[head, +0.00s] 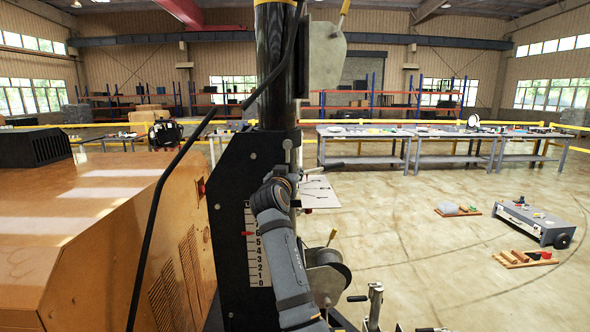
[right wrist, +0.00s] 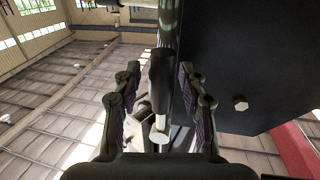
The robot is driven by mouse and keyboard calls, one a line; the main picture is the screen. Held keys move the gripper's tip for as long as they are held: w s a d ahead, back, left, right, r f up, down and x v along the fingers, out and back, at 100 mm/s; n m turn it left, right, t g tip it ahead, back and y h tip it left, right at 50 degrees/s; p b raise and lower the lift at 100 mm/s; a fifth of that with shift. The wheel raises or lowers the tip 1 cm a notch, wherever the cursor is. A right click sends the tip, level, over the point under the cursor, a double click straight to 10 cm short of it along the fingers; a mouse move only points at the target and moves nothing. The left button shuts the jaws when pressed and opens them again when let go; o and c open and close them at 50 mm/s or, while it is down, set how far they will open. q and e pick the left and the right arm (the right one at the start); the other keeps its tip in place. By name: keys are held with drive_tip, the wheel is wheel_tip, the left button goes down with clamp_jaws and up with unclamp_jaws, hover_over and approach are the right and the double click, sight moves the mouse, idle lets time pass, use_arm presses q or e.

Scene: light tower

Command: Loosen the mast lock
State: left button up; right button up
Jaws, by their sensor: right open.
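The black mast (head: 275,70) stands upright out of a dark mast base plate (head: 235,200) beside the orange machine housing. A small grey lock pin or handle (head: 288,146), which looks like the mast lock, sits at the top of this plate. My right gripper (head: 291,180) is just below it, partly hidden behind my own wrist. In the right wrist view my right gripper (right wrist: 160,72) is open. A dark rod with a pale end (right wrist: 159,136) stands between its fingers, with gaps showing on both sides. I cannot tell whether the rod is the lock itself. My left gripper is out of view.
A winch drum (head: 325,278) and a jack handle (head: 375,300) stand low to the right of the mast. A black cable (head: 160,215) hangs across the housing (head: 100,220). Workbenches (head: 440,135) line the back. The floor at right has a grey cart (head: 535,220).

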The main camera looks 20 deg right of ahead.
drive_tip(key=shift+w+d, duration=0.1)
drive_tip(key=shift+w, duration=0.15)
drive_tip(key=shift+s+r, duration=0.15)
drive_tip(key=shift+s+a+r, duration=0.2)
drive_tip(key=shift+s+a, duration=0.1)
drive_tip(key=shift+a, duration=0.1)
drive_tip(key=shift+c, duration=1.7)
drive_tip(key=shift+w+d+f, duration=0.1)
drive_tip(key=shift+d, duration=0.05)
drive_tip(key=c, duration=0.5)
clamp_jaws()
drive_tip(key=shift+w+f, duration=0.1)
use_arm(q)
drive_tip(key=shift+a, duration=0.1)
use_arm(e)
drive_tip(key=shift+d, duration=0.15)
